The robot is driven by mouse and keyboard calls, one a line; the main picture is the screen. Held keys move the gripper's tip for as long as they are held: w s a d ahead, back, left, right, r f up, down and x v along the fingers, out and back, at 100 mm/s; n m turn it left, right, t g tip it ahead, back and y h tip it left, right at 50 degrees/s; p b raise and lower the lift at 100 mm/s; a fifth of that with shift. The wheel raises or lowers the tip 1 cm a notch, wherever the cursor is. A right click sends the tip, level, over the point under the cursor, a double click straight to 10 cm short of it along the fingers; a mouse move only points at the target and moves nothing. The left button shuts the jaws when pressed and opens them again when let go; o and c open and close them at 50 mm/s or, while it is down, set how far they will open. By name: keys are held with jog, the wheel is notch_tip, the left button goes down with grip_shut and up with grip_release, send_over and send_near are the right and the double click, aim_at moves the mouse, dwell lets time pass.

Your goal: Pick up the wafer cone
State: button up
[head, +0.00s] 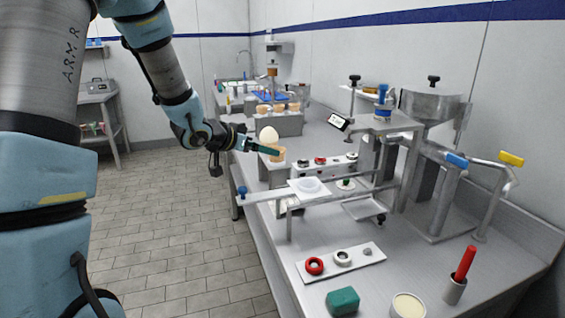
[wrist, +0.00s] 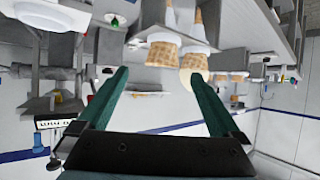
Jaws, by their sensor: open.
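A tan waffle-patterned wafer cone (wrist: 164,55) shows in the wrist view, which is turned upside down, between the two fingertips in the picture. A second cone (wrist: 198,62) beside it carries a white rounded scoop (wrist: 186,80), partly behind the right finger. In the head view the white scoop (head: 268,134) and a tan cone (head: 276,158) are just beyond my gripper (head: 268,150), which partly hides them. My gripper (wrist: 155,80) is open, with its teal fingers apart and nothing held. I cannot tell how far the fingertips are from the cones.
A metal bench (head: 390,255) runs along the right wall. A white plate (head: 310,186) lies on a rail stand near the gripper. A metal machine (head: 430,110) with coloured handles stands at right. The tiled floor (head: 170,210) is clear.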

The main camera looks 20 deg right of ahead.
aim_at(282, 150)
jog(key=x, duration=0.4)
jog(key=shift+p, duration=0.3)
jog(key=shift+p+x, duration=1.1)
jog(key=shift+x, duration=1.6)
jog(key=shift+w+a+f, duration=0.1)
jog(key=shift+w+a, duration=0.05)
jog(key=shift+a, duration=0.05)
jog(key=c, duration=0.8)
jog(key=shift+c, duration=0.2)
